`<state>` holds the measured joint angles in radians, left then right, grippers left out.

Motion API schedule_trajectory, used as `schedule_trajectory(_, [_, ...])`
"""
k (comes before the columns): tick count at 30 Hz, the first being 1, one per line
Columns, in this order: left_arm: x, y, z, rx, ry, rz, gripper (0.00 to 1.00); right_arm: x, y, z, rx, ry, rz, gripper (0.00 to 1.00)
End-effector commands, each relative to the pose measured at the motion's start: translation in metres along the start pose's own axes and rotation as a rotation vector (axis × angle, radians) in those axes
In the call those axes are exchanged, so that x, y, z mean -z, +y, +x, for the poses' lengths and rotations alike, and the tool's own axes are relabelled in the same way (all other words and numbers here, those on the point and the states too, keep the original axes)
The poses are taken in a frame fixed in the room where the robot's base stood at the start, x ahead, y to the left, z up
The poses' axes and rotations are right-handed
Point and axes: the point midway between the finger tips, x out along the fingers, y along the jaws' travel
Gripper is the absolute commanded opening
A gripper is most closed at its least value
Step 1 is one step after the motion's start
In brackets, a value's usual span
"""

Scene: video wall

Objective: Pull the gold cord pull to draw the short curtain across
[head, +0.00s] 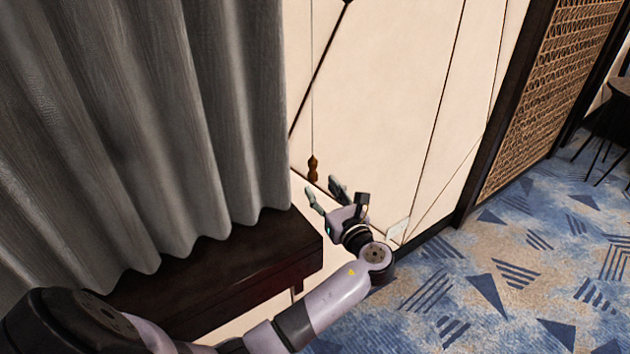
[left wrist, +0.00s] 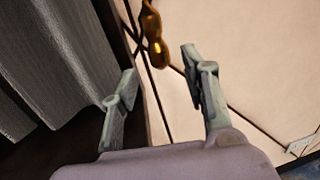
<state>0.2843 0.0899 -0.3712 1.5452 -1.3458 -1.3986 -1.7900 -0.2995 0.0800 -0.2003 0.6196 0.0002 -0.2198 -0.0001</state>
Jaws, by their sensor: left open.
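The gold cord pull (head: 313,169) hangs on a thin cord in front of the cream wall, just right of the curtain. It also shows in the left wrist view (left wrist: 155,40), ahead of the fingers and roughly between them. My left gripper (head: 325,190) is open and empty, just below the pull in the head view. Its two fingers also show in the left wrist view (left wrist: 160,85), apart from the pull. The short grey curtain (head: 150,120) hangs in folds at the left. My right gripper is not in view.
A dark wooden ledge (head: 270,250) runs beneath the curtain, close to my left arm. A woven lattice panel (head: 550,90) in a dark frame stands at the right. Blue patterned carpet (head: 520,270) lies clear at the lower right.

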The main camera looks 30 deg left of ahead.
Motion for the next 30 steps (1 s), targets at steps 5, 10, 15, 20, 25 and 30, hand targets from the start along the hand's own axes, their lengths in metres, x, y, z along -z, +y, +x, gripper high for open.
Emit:
schedule_trajectory(5, [0.001,0.000,-0.036,0.000,0.004,0.000,0.42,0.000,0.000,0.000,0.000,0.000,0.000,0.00])
schedule_trajectory(10, [0.001,0.000,-0.056,0.000,0.002,0.000,0.42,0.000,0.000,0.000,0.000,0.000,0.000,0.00])
schedule_trajectory(15, [0.001,0.001,-0.061,-0.002,0.001,0.001,0.42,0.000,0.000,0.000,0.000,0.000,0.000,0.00])
schedule_trajectory(20, [0.000,0.001,-0.061,-0.002,0.001,0.001,0.42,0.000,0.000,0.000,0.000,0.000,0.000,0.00])
schedule_trajectory(25, [0.000,0.001,-0.061,-0.001,0.001,0.001,0.42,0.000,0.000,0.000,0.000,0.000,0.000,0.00])
schedule_trajectory(30, [0.000,0.000,-0.061,-0.001,0.001,0.001,0.42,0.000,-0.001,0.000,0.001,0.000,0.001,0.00])
